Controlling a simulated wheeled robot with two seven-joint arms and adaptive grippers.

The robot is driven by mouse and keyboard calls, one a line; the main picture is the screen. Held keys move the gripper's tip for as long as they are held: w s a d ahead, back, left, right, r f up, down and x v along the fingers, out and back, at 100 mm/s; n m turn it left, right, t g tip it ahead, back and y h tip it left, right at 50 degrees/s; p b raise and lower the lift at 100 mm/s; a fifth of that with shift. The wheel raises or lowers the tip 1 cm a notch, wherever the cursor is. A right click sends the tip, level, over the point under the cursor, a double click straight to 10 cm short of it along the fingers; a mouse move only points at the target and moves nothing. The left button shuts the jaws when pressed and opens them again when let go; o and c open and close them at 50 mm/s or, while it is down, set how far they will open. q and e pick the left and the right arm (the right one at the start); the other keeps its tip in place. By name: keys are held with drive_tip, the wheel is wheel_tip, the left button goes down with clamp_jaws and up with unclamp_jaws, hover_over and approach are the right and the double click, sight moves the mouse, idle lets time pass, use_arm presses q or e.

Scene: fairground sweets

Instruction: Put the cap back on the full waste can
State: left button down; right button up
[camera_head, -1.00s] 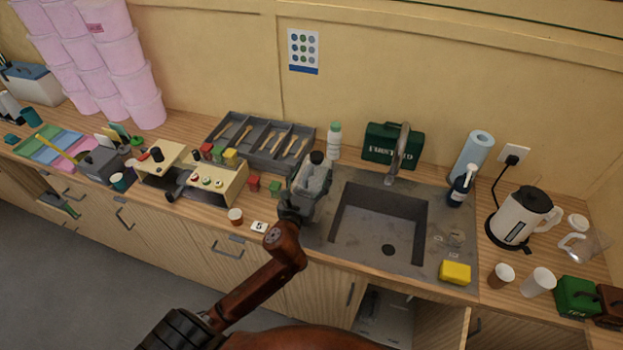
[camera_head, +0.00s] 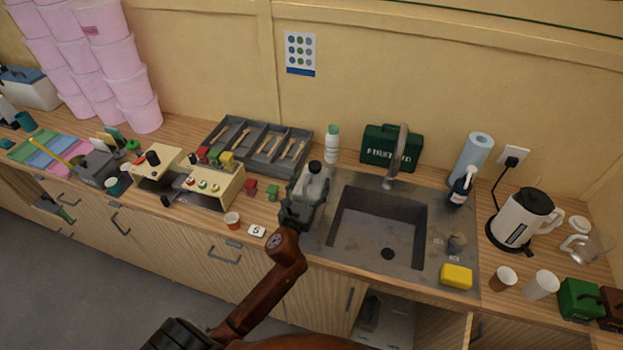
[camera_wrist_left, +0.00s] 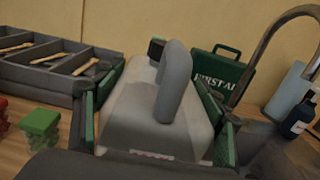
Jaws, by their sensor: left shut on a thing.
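The waste can (camera_head: 313,186) is a pale grey can with a grey loop handle, at the left edge of the sink. My left gripper (camera_head: 298,212) is shut on it, with one green-padded finger on each side of the can in the left wrist view (camera_wrist_left: 150,115). A dark piece (camera_head: 315,166) shows at the can's top; it shows behind the handle in the wrist view (camera_wrist_left: 157,48). I cannot tell whether this is a seated cap or the neck. The can's underside is hidden by the gripper. My right gripper is not in view.
The sink (camera_head: 380,225) lies right of the can, with a yellow sponge (camera_head: 456,276) on its front right rim. A cutlery tray (camera_head: 220,141), a white-green bottle (camera_head: 332,145) and a first aid box (camera_head: 380,148) stand behind.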

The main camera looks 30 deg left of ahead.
use_arm(q)
drive_tip(key=shift+f, duration=0.1)
idle(0.4)
drive_tip(key=c, duration=0.5)
unclamp_jaws()
drive_tip(key=shift+f, duration=0.25)
drive_tip(key=shift+s, duration=0.1)
drive_tip(key=shift+r, duration=0.25)
drive_tip(key=v, duration=1.2)
drive_tip(key=shift+f+b, duration=0.2)
drive_tip(key=shift+b, duration=0.1)
